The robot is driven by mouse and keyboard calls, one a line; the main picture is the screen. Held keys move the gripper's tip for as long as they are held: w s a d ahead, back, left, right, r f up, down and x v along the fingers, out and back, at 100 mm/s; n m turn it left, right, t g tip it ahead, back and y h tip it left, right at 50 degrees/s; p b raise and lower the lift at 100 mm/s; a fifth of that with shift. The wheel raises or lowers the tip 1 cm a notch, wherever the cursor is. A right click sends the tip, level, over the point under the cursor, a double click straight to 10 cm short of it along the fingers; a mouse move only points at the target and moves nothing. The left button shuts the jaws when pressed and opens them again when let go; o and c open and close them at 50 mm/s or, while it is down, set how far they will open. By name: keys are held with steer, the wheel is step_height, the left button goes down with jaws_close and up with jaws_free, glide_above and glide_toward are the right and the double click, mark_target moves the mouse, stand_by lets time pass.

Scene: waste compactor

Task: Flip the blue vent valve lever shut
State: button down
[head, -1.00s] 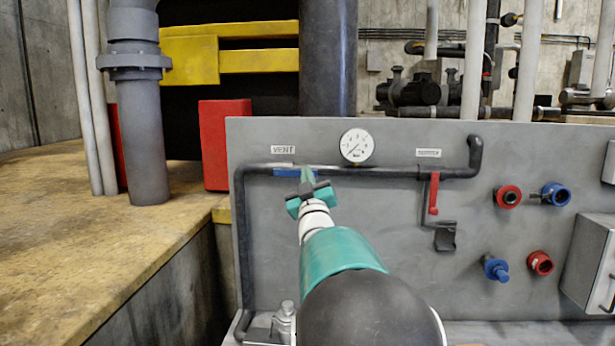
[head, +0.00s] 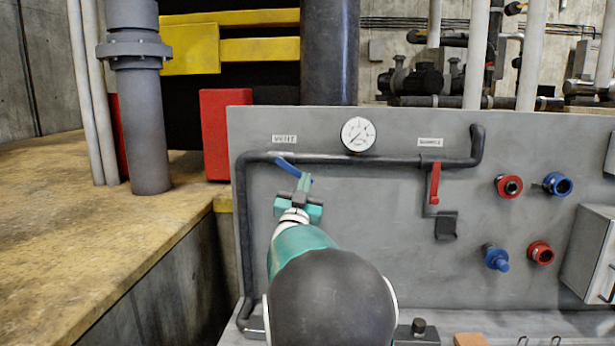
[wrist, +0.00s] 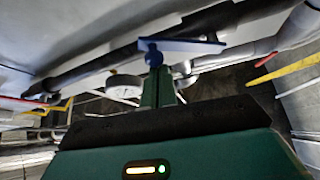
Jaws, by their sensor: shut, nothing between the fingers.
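The blue vent valve lever (head: 287,165) is on the dark pipe under the VENT label (head: 284,139). It slants down to the right from the pipe, part of it behind my fingers. My gripper (head: 304,182) is shut and empty, its green fingertips at the lever's lower right part. In the wrist view the blue lever (wrist: 190,46) lies across the dark pipe just beyond the tips of my shut gripper (wrist: 156,72). The tips look very close to the lever; I cannot tell whether they touch it.
A red lever (head: 435,182) hangs down on the same pipe (head: 390,161) to the right. A white gauge (head: 358,134) sits above the pipe. Red and blue couplings and a grey box (head: 590,252) are farther right. A yellow ledge (head: 90,235) lies to the left.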

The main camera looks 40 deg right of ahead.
steer(key=w+a+f+m+g, duration=0.4)
steer(key=m+g, duration=0.5)
steer(key=m, duration=0.5)
steer(key=shift+w, duration=0.6)
steer(key=shift+a+f, duration=0.1)
steer(key=shift+a, duration=0.05)
